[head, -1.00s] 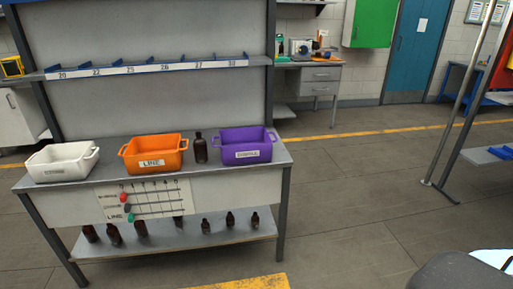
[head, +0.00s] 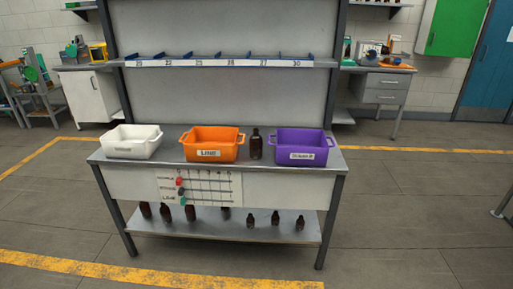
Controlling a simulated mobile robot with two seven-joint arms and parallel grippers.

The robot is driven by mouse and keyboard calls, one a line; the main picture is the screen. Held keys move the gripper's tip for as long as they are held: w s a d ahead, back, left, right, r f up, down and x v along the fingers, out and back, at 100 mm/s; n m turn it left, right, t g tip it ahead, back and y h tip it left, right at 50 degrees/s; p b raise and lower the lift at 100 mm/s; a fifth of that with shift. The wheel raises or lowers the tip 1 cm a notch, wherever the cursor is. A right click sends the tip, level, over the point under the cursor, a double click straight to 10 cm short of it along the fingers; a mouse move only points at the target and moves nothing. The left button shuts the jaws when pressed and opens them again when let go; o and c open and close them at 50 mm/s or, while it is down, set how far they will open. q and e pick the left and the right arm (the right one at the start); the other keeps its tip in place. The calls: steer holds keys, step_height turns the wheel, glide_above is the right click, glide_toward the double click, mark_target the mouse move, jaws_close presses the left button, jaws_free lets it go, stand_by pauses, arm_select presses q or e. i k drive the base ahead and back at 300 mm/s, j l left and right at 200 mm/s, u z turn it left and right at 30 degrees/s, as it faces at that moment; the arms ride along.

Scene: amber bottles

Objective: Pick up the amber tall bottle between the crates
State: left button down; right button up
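The amber tall bottle (head: 256,146) stands upright on the workbench top (head: 230,168). It is between the orange crate (head: 211,146) on its left and the purple crate (head: 302,147) on its right. The bottle is dark brown with a narrow neck and a cap. A white crate (head: 131,143) stands at the left end of the same bench top. Neither of my grippers is in view.
Several smaller brown bottles stand on the lower shelf (head: 225,226) of the bench. A rail with numbered labels (head: 224,63) crosses the back panel above. The floor (head: 410,225) in front and to the right is clear.

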mark_target(255, 139)
steer(key=i+l, duration=1.4)
steer(key=i+j, duration=0.05)
steer(key=i, duration=0.1)
